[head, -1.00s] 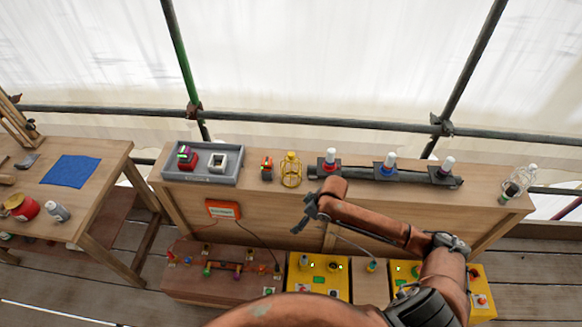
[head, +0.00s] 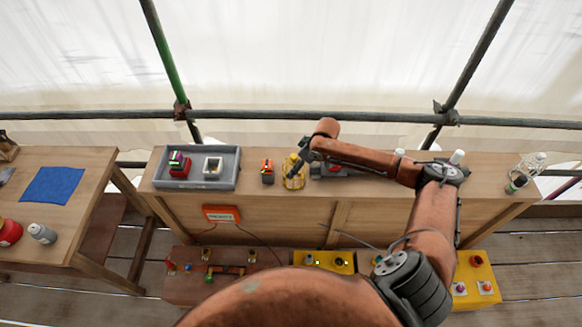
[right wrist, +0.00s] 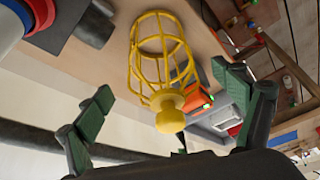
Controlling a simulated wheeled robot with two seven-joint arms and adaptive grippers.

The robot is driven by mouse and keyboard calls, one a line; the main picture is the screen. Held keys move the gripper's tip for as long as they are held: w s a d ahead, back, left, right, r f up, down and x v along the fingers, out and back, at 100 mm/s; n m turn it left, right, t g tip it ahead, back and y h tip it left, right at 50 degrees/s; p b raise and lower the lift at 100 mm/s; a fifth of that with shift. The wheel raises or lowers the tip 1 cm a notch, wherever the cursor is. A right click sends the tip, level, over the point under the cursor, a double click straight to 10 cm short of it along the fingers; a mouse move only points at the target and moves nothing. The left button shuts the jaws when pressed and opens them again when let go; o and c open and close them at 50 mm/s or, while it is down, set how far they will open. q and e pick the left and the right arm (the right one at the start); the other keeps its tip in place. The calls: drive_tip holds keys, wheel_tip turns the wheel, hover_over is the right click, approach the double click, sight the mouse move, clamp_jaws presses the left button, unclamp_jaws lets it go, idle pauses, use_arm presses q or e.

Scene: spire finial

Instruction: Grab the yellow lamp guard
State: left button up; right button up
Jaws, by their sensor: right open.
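The yellow lamp guard (head: 293,182) stands on the long wooden bench, right of a small orange-and-black device (head: 267,171). It is a wire cage with a solid yellow knob at one end. My right gripper (head: 300,163) is at the guard and partly covers it in the head view. In the right wrist view the open gripper (right wrist: 164,84) has its green-padded fingers on either side of the guard (right wrist: 160,55), with gaps between the fingers and the wires. Nothing is held. My left gripper is not in view.
A grey tray (head: 229,181) with two items stands left of the device. A dark rack with white-topped pieces, partly hidden by my arm, lies to the right. A clear bottle (head: 532,165) is at the bench's right end. The left table holds a blue cloth (head: 52,185).

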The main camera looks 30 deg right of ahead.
drive_tip(key=x, duration=0.5)
drive_tip(key=shift+a+f, duration=0.15)
drive_tip(key=shift+f, duration=0.05)
drive_tip(key=c, duration=1.2)
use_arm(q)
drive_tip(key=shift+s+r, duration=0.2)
use_arm(e)
drive_tip(key=shift+c, duration=0.3)
